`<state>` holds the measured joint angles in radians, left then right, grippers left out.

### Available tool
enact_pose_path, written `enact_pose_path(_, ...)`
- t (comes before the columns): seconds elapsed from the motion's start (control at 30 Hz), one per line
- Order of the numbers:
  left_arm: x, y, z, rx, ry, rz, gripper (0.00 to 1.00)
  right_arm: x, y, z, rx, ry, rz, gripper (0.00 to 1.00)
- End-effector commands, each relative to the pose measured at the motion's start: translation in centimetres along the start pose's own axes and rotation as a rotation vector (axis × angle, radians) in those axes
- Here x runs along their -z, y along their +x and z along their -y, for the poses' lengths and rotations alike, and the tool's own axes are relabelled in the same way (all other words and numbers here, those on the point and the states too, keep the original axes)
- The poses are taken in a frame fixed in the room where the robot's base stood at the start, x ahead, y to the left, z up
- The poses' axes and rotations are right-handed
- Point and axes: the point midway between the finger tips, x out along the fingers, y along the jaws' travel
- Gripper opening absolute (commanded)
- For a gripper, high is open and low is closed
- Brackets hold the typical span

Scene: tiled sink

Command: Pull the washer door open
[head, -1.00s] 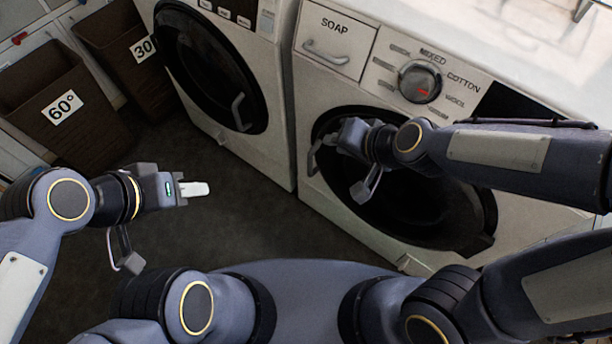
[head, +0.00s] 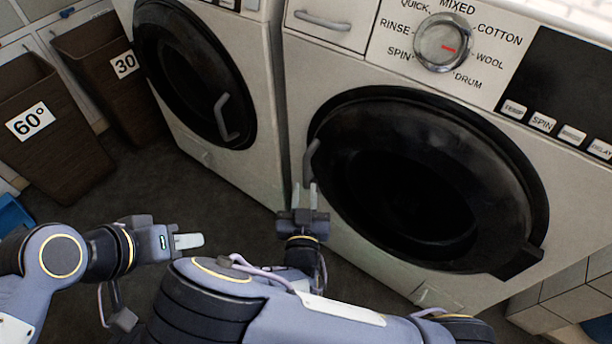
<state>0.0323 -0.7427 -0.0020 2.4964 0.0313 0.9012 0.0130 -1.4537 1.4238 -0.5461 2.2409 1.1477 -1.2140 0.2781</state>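The washer (head: 395,70) is the white machine on the right, with a soap drawer and a dial. Its round black door (head: 430,180) looks shut. The curved grey door handle (head: 311,160) is on the door's left edge. My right gripper (head: 305,192) is just below the handle, fingers pointing up towards it, with a gap between them. It looks open and empty; I cannot tell whether a fingertip touches the handle. My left gripper (head: 190,241) is over the floor at lower left, away from the washer; its fingers are seen edge-on.
A second white machine (head: 262,130) with a round black door (head: 190,70) stands close on the left. Brown bins marked 60° (head: 65,150) and 30 (head: 130,95) stand further left. Dark floor (head: 170,185) lies clear in front of the left machine.

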Motion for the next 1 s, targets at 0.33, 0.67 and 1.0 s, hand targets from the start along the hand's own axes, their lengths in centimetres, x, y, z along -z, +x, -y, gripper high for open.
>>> enact_pose_path(0.33, -0.3, 0.6, 0.3, 0.0, 0.0, 0.0, 0.36, -0.1, 5.3, -0.1, -0.002, 0.002, 0.003, 0.23)
enact_pose_path(0.67, -0.3, 0.7, 0.3, 0.0, 0.0, 0.0, 0.36, 0.0, 6.2, -0.1, -0.001, 0.0, 0.005, 0.23)
enact_pose_path(1.0, -0.3, 0.7, 0.3, 0.0, 0.0, 0.0, 0.36, 0.0, 6.2, -0.1, -0.001, 0.0, 0.005, 0.0)
